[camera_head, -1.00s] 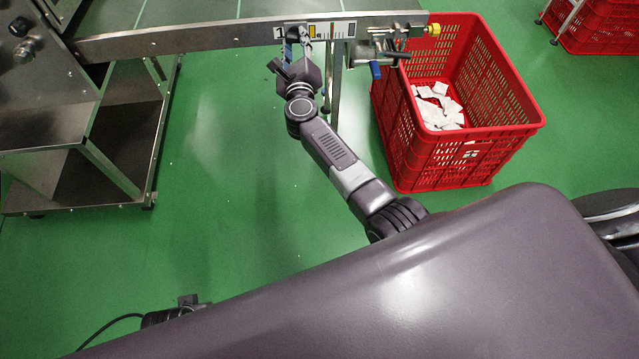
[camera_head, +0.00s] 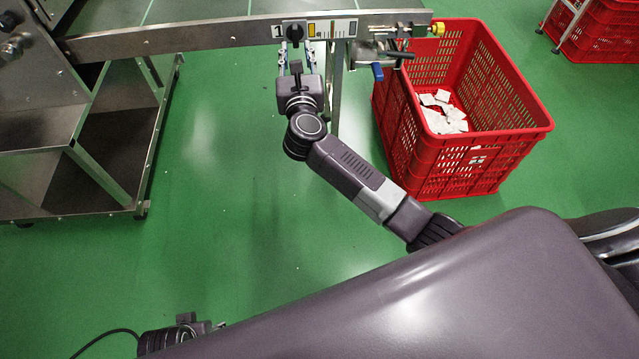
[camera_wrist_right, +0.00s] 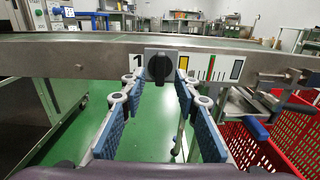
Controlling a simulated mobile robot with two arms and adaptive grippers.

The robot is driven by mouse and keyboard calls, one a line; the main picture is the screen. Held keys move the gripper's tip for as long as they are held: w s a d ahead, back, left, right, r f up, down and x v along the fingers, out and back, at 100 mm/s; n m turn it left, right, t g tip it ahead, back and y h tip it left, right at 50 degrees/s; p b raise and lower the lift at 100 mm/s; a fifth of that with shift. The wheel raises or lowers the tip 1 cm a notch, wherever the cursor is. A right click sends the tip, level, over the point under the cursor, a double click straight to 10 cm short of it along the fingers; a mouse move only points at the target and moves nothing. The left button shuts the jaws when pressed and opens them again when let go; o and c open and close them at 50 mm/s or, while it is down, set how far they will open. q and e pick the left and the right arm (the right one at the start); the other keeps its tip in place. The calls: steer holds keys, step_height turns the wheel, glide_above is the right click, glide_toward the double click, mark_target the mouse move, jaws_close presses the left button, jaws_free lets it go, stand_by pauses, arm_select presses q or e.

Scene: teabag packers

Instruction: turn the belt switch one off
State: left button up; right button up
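Belt switch one is a black rotary knob (camera_head: 294,32) on a grey plate beside the numeral 1, on the conveyor's side rail. It also shows in the right wrist view (camera_wrist_right: 159,68), with its handle upright. My right gripper (camera_head: 297,60) is open and empty, just on the near side of the switch. In the right wrist view its blue-padded fingers (camera_wrist_right: 158,88) are spread, one to each side below the knob, apart from it. At the lower left a dark part of my left arm shows; the fingers of that gripper are hidden.
The steel rail (camera_head: 190,38) runs across the top, with a coloured scale (camera_head: 333,28) right of the switch. A blue-handled clamp (camera_head: 377,70) sits further right. A red crate (camera_head: 470,150) with white teabags stands below it. Green floor is free around my right arm.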

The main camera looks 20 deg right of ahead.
steer(key=s+a+f+n+g+y+p, duration=0.3)
steer(key=s+f+n+g+y+p, duration=0.3)
steer(key=s+f+n+p, duration=1.2)
steer(key=s+f+n, duration=0.4)
steer(key=f+n, duration=0.2)
steer(key=n, duration=0.4)
steer(key=shift+n+y, duration=0.3)
